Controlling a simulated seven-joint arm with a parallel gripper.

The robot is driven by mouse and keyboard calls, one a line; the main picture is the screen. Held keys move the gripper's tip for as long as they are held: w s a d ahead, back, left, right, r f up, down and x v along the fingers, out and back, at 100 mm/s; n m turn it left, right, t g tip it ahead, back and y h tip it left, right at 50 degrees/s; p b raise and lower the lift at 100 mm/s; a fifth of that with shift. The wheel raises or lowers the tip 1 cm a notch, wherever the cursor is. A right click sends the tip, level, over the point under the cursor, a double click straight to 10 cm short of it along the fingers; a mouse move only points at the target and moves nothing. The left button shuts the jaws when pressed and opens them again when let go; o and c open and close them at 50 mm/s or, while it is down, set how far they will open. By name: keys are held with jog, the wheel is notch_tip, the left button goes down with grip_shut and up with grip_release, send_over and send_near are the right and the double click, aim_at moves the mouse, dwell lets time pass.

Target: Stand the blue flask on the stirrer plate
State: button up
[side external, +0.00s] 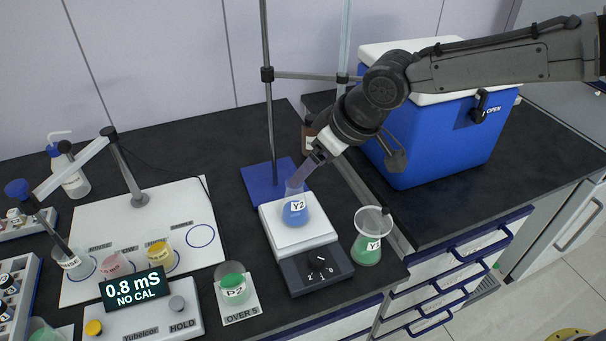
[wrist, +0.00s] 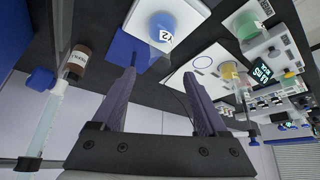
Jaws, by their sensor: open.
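The blue flask (side external: 294,209), labelled Y2, stands upright on the white top of the stirrer plate (side external: 318,238). In the wrist view the flask (wrist: 161,27) shows beyond my fingertips, and the white plate (wrist: 196,14) lies under it. My gripper (side external: 298,182) comes down from the upper right, its fingers close to the flask's upper part in the side view. In the wrist view my gripper (wrist: 160,74) is open, with nothing between its fingers. The fingers partly cover the flask's neck in the side view.
A green flask (side external: 367,248) labelled Y1 stands right of the plate, near the bench edge. A stand rod rises from a blue base (side external: 267,183) behind it. A P2 beaker (side external: 235,289) is at left. A blue cooler (side external: 440,135) stands behind right.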

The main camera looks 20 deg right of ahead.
jog(key=shift+s+d+r, duration=0.1)
jog(key=shift+s+r, duration=0.05)
jog(key=shift+r, duration=0.15)
jog(key=s+d+r+m, duration=0.1)
jog(key=s+d+r, duration=0.15)
jog(key=d, duration=0.35)
jog(key=s+d+r+m+h, duration=0.1)
jog(key=s+d+r, duration=0.1)
jog(key=s+d, duration=0.35)
jog(key=s+d+r+m, duration=0.1)
jog(key=s+d+r, duration=0.15)
jog(key=d, duration=0.55)
jog(key=s+d+f+m+h, duration=0.1)
jog(key=s+d+f, duration=0.1)
jog(key=s+d, duration=0.3)
jog(key=s+d+f+m+h, duration=0.1)
jog(key=s+d, duration=0.4)
jog(key=s, duration=0.8)
jog(key=shift+d+f+m, duration=0.4)
jog(key=shift+f+m, duration=0.1)
jog(key=shift+f, duration=0.15)
